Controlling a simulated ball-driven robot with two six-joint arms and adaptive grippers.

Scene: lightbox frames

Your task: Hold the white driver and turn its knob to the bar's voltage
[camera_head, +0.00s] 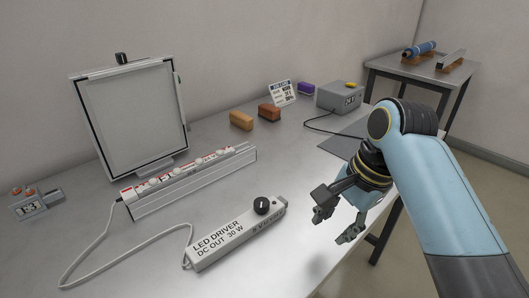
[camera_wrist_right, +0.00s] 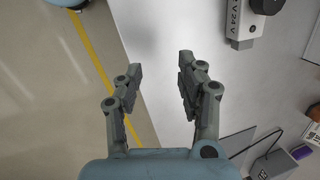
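The white driver (camera_head: 238,237), printed "LED DRIVER DC OUT 30 W", lies on the table with a cable from its left end. Its black knob (camera_head: 262,206) stands near its right end; the knob also shows in the right wrist view (camera_wrist_right: 265,5) at the top right. The bar (camera_head: 190,181) is a long white strip with red-and-white labels behind the driver; its voltage is too small to read. My right gripper (camera_head: 336,228) is open and empty, right of the driver and apart from it, near the table's edge. My left gripper is not in view.
A framed panel (camera_head: 135,110) stands behind the bar. A small meter (camera_head: 38,204) is at the left. Orange (camera_head: 241,120) and brown (camera_head: 269,112) blocks, a sign (camera_head: 283,94) and a grey box (camera_head: 340,96) stand at the back. A cable loops at front left.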

